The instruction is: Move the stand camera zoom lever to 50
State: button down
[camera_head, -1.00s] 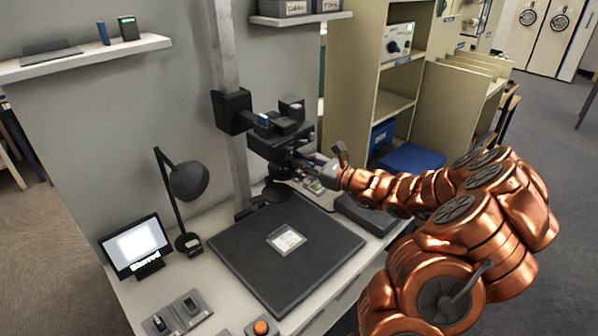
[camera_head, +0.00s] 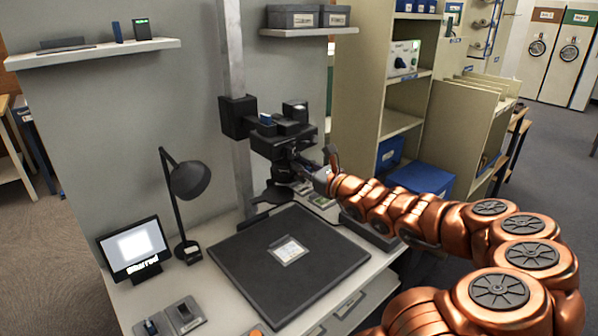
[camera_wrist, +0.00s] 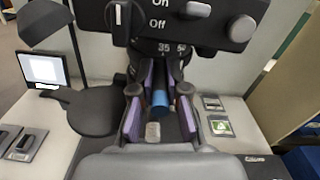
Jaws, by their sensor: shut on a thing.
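The stand camera (camera_head: 285,138) is a black body on a grey column above the dark base board. In the wrist view its underside fills the top, with On and Off marks and a scale ring (camera_wrist: 165,47) reading 35 and 50. My gripper (camera_head: 303,166) is at the lens, below the camera body. In the wrist view its purple-padded fingers (camera_wrist: 163,88) are shut around a blue-ended lever (camera_wrist: 160,101) below the ring. Its exact setting against the numbers cannot be told.
A flat item (camera_head: 288,251) lies on the base board (camera_head: 330,262). A monitor (camera_head: 134,247) reads "Blurred". A black desk lamp (camera_head: 186,181) stands at the left. Shelves (camera_head: 400,122) and a blue box (camera_head: 421,178) stand to the right.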

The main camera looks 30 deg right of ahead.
jog(key=shift+f, duration=0.1)
dwell(0.3)
jog(key=c, duration=1.2)
grip_release()
jog(key=shift+s, duration=0.1)
jog(key=shift+s+d, duration=0.25)
jog(key=shift+s, duration=1.7)
jog(key=shift+s+d, duration=0.2)
jog(key=shift+s, duration=1.8)
jog(key=shift+s+d, duration=0.25)
jog(key=shift+s, duration=1.7)
